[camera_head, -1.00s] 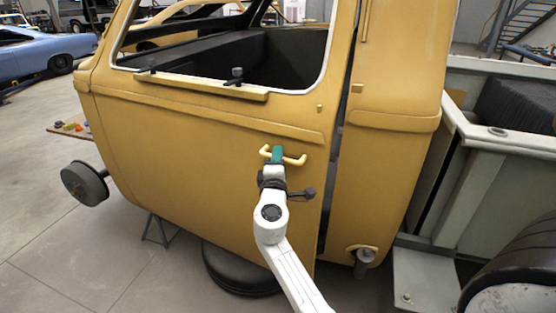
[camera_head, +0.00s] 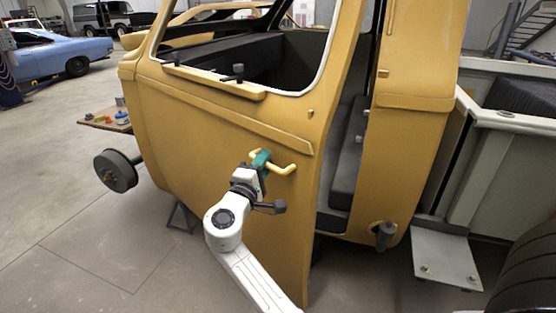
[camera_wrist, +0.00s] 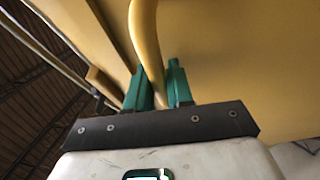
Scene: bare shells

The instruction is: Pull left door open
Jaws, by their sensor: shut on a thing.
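The yellow left door (camera_head: 225,138) of the truck cab stands partly open, with a wide gap between its right edge and the cab. Its yellow handle (camera_head: 284,169) is a bar on the door's outer face. My gripper (camera_head: 260,158) has teal fingers and is shut on the handle. In the wrist view the handle bar (camera_wrist: 146,45) runs down between the two teal fingers (camera_wrist: 157,88). The part of the bar low between the fingers is hidden by the gripper.
A grey truck bed (camera_head: 485,180) with a step plate (camera_head: 445,258) stands at the right.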

